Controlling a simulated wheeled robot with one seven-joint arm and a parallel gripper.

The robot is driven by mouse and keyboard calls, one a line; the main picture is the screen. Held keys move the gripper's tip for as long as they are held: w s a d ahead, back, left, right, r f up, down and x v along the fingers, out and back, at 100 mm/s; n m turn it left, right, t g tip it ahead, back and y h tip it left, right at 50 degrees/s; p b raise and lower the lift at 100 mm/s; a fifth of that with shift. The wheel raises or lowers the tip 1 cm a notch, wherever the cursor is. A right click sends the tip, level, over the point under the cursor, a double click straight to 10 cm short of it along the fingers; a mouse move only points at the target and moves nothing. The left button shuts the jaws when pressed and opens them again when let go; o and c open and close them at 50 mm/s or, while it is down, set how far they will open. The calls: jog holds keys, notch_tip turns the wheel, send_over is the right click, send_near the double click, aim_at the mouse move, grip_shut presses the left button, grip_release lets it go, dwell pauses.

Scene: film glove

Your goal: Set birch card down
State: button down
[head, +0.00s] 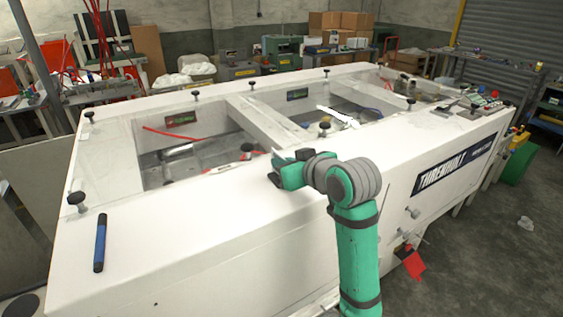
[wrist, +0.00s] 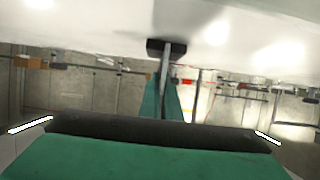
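My gripper (head: 283,160), green and dark, is over the near white top edge of the long machine (head: 240,215) in the head view. A small pale sliver (head: 278,153) shows at its tip; I cannot tell whether it is the birch card or part of the gripper. In the wrist view a dark block (wrist: 167,48) on a thin metal piece stands against the white surface, with a green part behind it. No card can be made out there for certain. Whether the fingers are open or shut is hidden.
A blue-and-black cylinder (head: 100,243) lies on the machine's left end. Black knobs (head: 77,200) stand along the top around recessed windows. A red-and-white marker-like item (head: 228,164) lies left of my gripper. The white top at the front left is mostly clear.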

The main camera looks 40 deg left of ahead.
jog(key=c, duration=2)
grip_release()
jog(key=shift+r, duration=0.1)
jog(key=shift+d+r, duration=0.15)
jog(key=v, duration=1.1)
jog(key=shift+s+d, duration=0.25)
jog(key=shift+w+r, duration=0.1)
